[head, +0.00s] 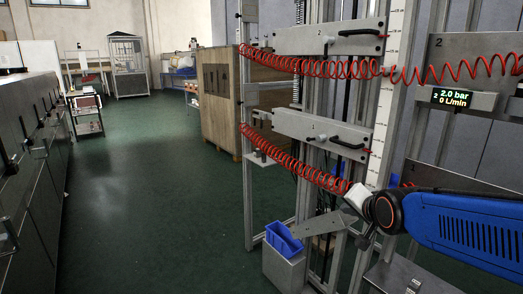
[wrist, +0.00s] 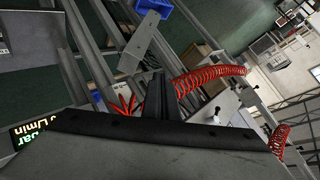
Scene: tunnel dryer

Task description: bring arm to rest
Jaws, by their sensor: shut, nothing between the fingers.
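My arm (head: 465,228) is blue and reaches in from the right of the head view, ending in front of the metal test rig. In the wrist view my gripper (wrist: 154,85) shows as dark fingers close together, shut with nothing between them. It points towards the rig's posts and coiled hose. In the head view the fingers are too small and dark to make out clearly.
The rig carries two grey panels (head: 325,131) with black handles and red coiled hoses (head: 290,160) close to my arm. A display (head: 451,97) reads 2.0 bar. Green floor (head: 150,190) is open at left.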

